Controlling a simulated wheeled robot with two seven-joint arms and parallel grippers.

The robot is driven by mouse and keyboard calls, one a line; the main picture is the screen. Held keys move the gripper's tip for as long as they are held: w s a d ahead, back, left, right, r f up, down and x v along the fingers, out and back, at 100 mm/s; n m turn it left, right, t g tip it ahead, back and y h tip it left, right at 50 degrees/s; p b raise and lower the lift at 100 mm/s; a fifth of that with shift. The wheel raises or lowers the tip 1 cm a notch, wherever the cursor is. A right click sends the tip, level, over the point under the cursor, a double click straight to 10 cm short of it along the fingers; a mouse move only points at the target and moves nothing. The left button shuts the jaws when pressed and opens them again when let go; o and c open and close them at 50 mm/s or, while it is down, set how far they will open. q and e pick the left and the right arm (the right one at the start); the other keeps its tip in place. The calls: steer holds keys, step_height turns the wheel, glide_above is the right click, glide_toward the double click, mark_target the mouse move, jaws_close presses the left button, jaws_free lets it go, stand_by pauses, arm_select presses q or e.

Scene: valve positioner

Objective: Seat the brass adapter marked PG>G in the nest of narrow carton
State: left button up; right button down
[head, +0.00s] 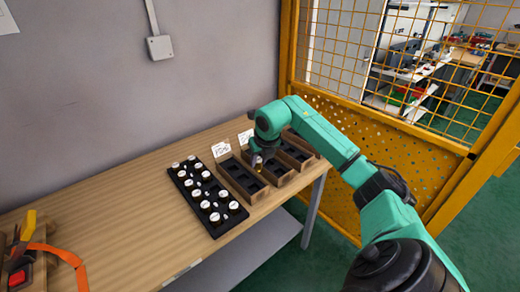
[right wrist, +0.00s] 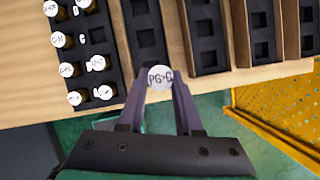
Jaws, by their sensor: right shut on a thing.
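The brass adapter marked PG>G (right wrist: 158,77) is in my right gripper (right wrist: 158,88), its white marked top facing the right wrist camera. In the head view, my right gripper (head: 258,159) is over the row of cartons, holding the adapter with a brass glint at its tips. Several brown cartons with black nested inserts stand side by side, including a left one (head: 240,192) and one beside it (head: 277,178). In the right wrist view, the adapter appears in front of the cartons' near ends. I cannot tell which carton is the narrow one. My left gripper is out of view.
A black tray (head: 211,232) with several white-topped adapters lies left of the cartons. Pliers (head: 24,228) and an orange strap (head: 68,256) lie at the far left. The wooden table (head: 120,205) is clear between. A yellow mesh fence (head: 350,35) borders the right.

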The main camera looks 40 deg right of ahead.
steer(key=f+b, duration=0.1)
steer(key=f, duration=0.1)
steer(key=f+b, duration=0.4)
steer(key=f, duration=0.1)
steer(key=shift+w+a+f, duration=0.1)
steer(key=shift+w+a, duration=0.25)
steer(key=shift+a, duration=0.05)
steer(key=shift+w+a+f, duration=0.1)
steer(key=shift+f, duration=0.1)
steer(key=shift+w+a, duration=0.1)
steer(key=shift+w, duration=0.05)
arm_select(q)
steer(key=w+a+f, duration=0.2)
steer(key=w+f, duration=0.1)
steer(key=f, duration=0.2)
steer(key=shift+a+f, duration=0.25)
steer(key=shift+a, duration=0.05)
arm_select(e)
steer(key=shift+r, duration=0.1)
arm_select(q)
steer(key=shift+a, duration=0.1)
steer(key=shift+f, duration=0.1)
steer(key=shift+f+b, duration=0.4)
steer(key=shift+b, duration=0.1)
arm_select(e)
steer(key=shift+f, duration=0.5)
